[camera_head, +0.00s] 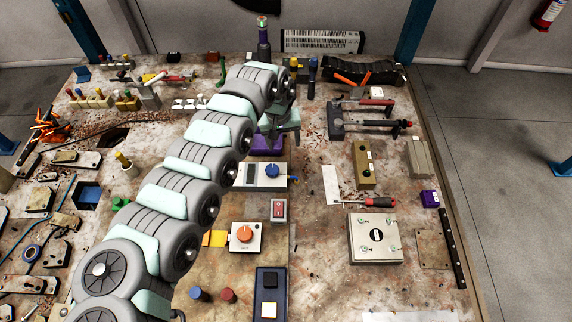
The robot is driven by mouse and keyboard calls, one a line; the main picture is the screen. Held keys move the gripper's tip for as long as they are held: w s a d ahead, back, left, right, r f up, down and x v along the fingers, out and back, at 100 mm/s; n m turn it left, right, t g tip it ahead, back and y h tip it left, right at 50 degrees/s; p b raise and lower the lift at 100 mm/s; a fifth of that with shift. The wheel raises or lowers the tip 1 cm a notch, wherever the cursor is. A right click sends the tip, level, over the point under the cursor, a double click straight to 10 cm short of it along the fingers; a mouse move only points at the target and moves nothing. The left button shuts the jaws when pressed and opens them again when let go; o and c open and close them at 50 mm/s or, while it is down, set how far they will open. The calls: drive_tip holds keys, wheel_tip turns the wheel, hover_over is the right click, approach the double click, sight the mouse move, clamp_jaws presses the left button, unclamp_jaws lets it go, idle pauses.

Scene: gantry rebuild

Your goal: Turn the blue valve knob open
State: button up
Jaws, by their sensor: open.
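A blue knob (272,171) sits on top of a pale grey box (255,184) near the middle of the bench. I cannot tell from this view how far the knob is turned. My arm reaches up from the lower left and bends over at the top, just beyond the box. My gripper (277,136) hangs at the arm's end, open and dark, beyond the knob and apart from it. Part of the gripper and the left end of the box are hidden behind the arm.
A purple block (268,151) lies just beyond the box, below my gripper. A red-switch box (279,210) and an orange-knob box (246,237) stand nearer. A brown block (364,165) and a screwdriver (374,202) lie right. Bare bench (310,245) shows right of the switch box.

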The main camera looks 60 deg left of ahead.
drive_tip(key=g, duration=0.1)
hover_over(272, 169)
wheel_tip(272, 169, down, 11)
drive_tip(key=shift+r, duration=0.1)
drive_tip(key=shift+c, duration=0.3)
drive_tip(key=c, duration=1.3)
